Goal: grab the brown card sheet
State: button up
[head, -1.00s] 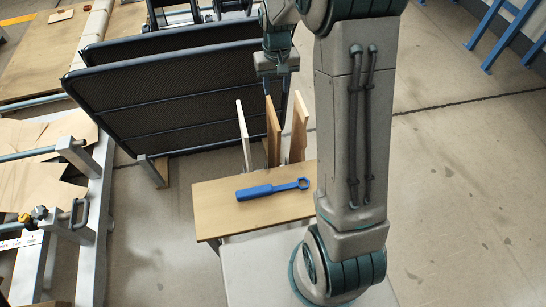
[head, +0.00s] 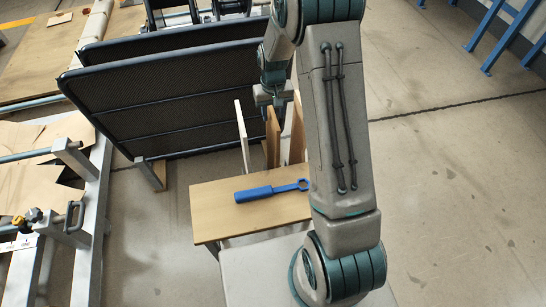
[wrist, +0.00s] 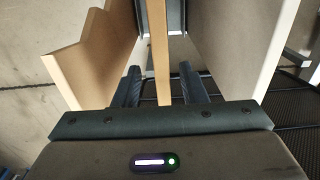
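The brown card sheet (head: 272,138) appears to be the middle of three upright sheets in the head view. In the wrist view I see its narrow edge (wrist: 160,50) between my two fingers. My gripper (wrist: 161,86) is open, with a gap on each side of the sheet. In the head view my gripper (head: 271,98) is at the top of the sheets, partly hidden by my arm.
A pale sheet (head: 242,138) and a tan sheet (head: 298,136) stand close on either side. A blue ring-ended tool (head: 268,192) lies on a wooden board (head: 225,217) in front. Dark mesh panels (head: 165,110) stand behind.

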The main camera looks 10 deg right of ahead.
notch_tip(320, 180, down, 4)
jog(key=shift+a+r, duration=0.15)
grip_shut()
jog(key=shift+r, duration=0.1)
